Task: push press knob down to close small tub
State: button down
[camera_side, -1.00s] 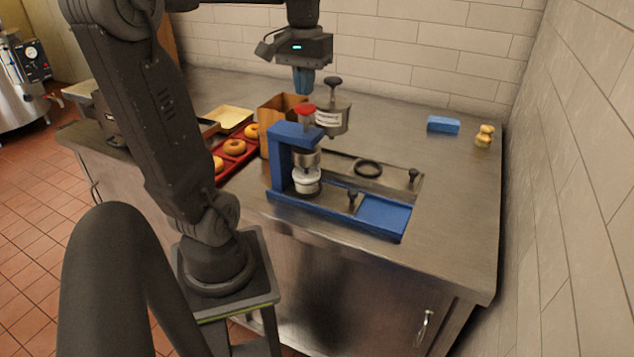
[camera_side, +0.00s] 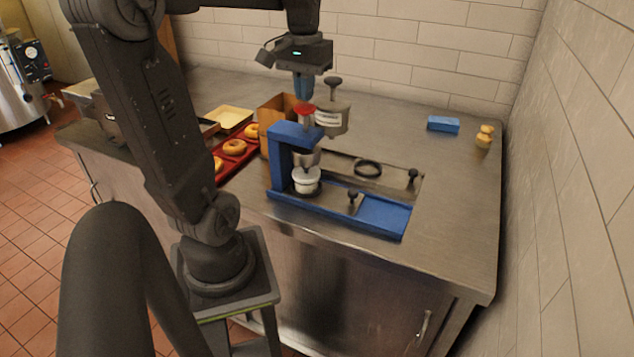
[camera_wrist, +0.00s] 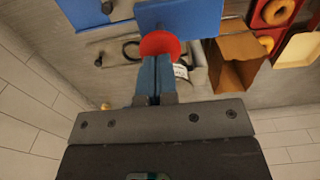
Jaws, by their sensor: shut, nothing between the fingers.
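The blue press (camera_side: 283,150) stands on the counter with its red knob (camera_side: 303,109) on top. A small white tub (camera_side: 306,182) stands upright under the silver press head (camera_side: 306,158). Its top is partly hidden by the head. My gripper (camera_side: 303,99) is shut and empty, pointing down with its blue fingertips right at the knob's top. I cannot tell whether they touch it. In the wrist view, my shut fingertips (camera_wrist: 157,62) overlap the near edge of the red knob (camera_wrist: 160,44); the tub is hidden there.
A labelled metal canister (camera_side: 333,118) with a black knob stands close behind the press. A brown box (camera_side: 270,118) and a red bagel tray (camera_side: 240,158) are at left. A blue block (camera_side: 443,124) lies at the back right.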

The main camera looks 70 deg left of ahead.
aim_at(305, 105)
jog(key=shift+f, duration=2.35)
jog(key=shift+r, duration=2.9)
jog(key=shift+r, duration=0.1)
jog(key=shift+r, duration=2.9)
jog(key=s+d+f+m+t, duration=0.1)
jog(key=d+f+m, duration=0.3)
jog(key=d, duration=0.6)
jog(key=s+d+f+m+t, duration=0.1)
jog(key=d+f+m+t, duration=0.3)
jog(key=d+f, duration=0.3)
jog(key=d+m, duration=0.1)
jog(key=d, duration=0.3)
jog(key=shift+d+f+t, duration=0.25)
jog(key=shift+f+t, duration=0.05)
